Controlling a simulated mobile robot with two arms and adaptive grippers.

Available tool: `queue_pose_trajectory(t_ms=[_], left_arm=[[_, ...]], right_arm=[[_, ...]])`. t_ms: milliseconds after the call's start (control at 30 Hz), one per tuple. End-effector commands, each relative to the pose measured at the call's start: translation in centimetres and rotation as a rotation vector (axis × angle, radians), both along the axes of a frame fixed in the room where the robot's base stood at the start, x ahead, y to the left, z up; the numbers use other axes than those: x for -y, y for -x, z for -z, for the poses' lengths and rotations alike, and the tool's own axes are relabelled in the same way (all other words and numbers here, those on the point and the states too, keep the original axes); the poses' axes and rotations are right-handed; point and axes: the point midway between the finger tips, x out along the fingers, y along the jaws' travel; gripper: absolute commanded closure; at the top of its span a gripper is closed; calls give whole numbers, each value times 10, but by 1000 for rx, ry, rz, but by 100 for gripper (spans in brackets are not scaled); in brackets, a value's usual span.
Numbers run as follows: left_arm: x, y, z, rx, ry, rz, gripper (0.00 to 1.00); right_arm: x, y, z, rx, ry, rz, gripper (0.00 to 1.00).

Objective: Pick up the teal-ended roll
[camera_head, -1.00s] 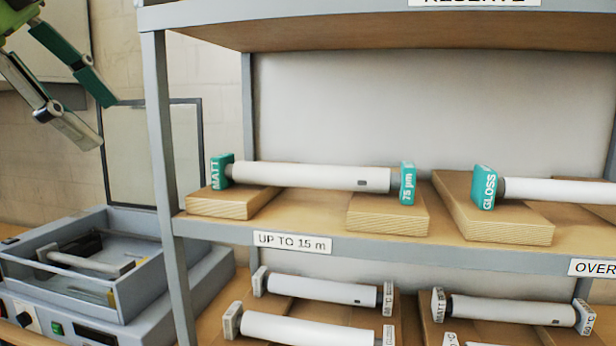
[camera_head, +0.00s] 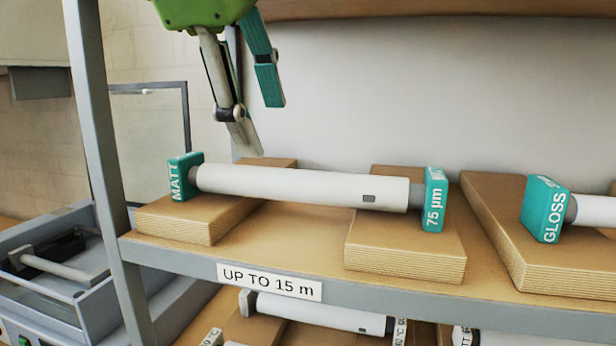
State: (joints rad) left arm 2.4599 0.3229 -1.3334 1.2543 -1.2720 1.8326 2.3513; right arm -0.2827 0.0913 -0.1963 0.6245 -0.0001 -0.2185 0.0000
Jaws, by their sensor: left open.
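A white roll with teal end blocks (camera_head: 300,186) lies across two wooden blocks on the shelf. Its left end block reads MATT and its right one reads 75 µm. A second teal-ended roll (camera_head: 592,210), marked GLOSS, is cut off at the right edge. My left gripper (camera_head: 262,128) is open and empty, pointing down above the left half of the MATT roll, apart from it. My right gripper is not in view.
The shelf (camera_head: 300,232) carries an UP TO 15 m label (camera_head: 268,282). Its grey post (camera_head: 97,150) stands left, and a board is close overhead. Rolls with pale ends (camera_head: 325,312) lie on the level below. A grey laminator (camera_head: 60,270) is at lower left.

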Motion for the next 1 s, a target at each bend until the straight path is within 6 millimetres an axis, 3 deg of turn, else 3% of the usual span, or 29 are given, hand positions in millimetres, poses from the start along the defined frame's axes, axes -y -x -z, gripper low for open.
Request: queue_pose_trajectory(t_ms=[167, 467, 667, 800, 1000], left_arm=[[5, -12, 19, -2, -4, 1, 50], [15, -40, 62, -2, -3, 1, 50], [18, -46, 72, -1, -3, 2, 50], [28, -55, 82, -4, -5, 4, 50], [36, -69, 105, -2, -3, 1, 50]], right_arm=[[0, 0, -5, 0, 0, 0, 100], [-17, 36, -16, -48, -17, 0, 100], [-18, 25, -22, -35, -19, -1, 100], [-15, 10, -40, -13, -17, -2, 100], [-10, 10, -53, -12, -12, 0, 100]])
